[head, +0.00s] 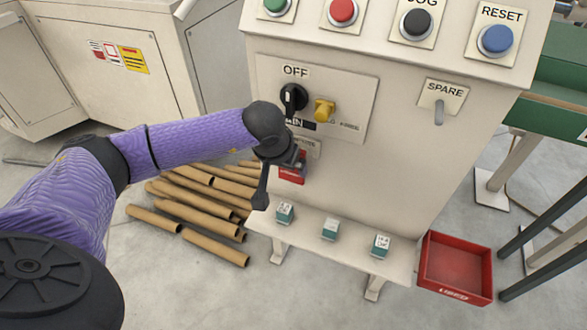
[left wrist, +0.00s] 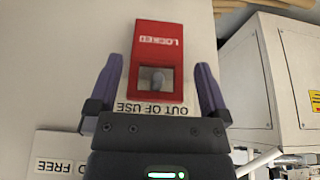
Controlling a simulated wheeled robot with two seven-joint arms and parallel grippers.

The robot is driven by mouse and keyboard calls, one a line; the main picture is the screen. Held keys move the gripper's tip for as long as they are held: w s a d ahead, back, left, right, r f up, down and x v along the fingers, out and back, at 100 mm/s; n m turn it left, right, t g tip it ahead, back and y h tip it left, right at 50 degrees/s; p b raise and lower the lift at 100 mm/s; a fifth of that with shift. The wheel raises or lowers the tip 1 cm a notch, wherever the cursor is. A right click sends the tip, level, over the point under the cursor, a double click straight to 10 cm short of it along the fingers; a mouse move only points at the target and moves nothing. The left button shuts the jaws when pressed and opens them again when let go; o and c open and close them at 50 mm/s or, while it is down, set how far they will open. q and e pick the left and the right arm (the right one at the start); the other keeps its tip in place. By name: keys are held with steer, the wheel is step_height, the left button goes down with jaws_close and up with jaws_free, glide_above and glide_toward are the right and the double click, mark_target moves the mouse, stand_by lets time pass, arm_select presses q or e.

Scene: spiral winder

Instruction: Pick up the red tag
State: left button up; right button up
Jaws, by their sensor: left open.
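The red tag (left wrist: 158,45) hangs flat on the pale cabinet front, with white lettering reading LOCKED, upside down in the left wrist view. A grey peg shows in its square window. In the head view the red tag (head: 292,178) is mostly hidden behind my left gripper (head: 284,163). In the left wrist view my left gripper (left wrist: 157,72) is open, with one purple finger on either side of the tag and visible gaps. I cannot tell how far the fingertips are from the cabinet face. My right gripper is not in view.
Below, a ledge (head: 305,235) holds three small teal blocks. A red USED tray (head: 456,293) sits at right; cardboard tubes (head: 196,215) lie at left.

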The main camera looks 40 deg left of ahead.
arm_select(q)
steer(key=w+f+b, duration=0.2)
steer(key=w+f, duration=0.1)
steer(key=shift+a+b, duration=0.3)
steer(key=shift+b, duration=0.05)
steer(key=c, duration=0.9)
steer(key=shift+r+p, duration=0.75)
steer(key=shift+r, duration=0.2)
steer(key=s+d+p, duration=0.1)
steer(key=s+p, duration=0.1)
steer(key=s, duration=0.4)
steer(key=s+d+p, duration=0.1)
steer(key=s+p, duration=0.1)
steer(key=s, duration=0.3)
steer(key=s+d+p, duration=0.2)
steer(key=s, duration=0.4)
steer(key=shift+s+d+f+p, duration=0.1)
steer(key=shift+s+f+p, duration=0.1)
steer(key=shift+s+p, duration=0.1)
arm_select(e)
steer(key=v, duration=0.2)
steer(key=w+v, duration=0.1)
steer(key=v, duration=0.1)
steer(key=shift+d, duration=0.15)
